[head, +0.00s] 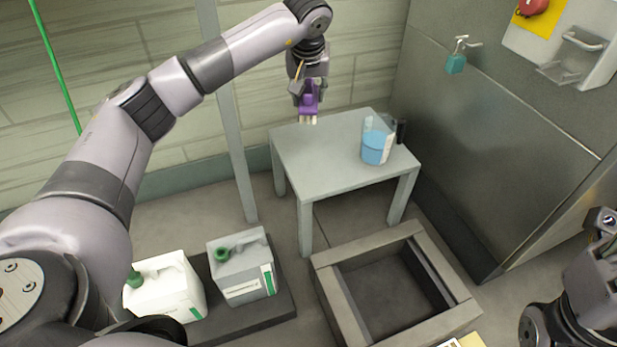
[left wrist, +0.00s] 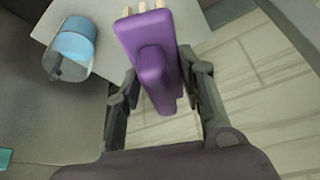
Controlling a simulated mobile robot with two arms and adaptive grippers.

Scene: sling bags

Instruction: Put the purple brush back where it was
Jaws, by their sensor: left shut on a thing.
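The purple brush (head: 309,103) with pale bristles is in my left gripper (head: 308,88), above the left back part of the small grey table (head: 325,150). Its bristles point down in the head view. In the left wrist view the purple brush (left wrist: 150,55) sits between the two fingers of my left gripper (left wrist: 160,105), with its bristles at the top edge of the picture. My right arm shows at the right edge of the head view, but its fingertips are not clearly seen.
A blue container (head: 375,148) stands on the table's right side beside a dark item (head: 401,131). A hollow square frame (head: 335,290) lies on the floor in front. White (head: 165,290) and grey (head: 242,270) jugs stand at left. A teal padlock-like item (head: 455,64) hangs on the right wall.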

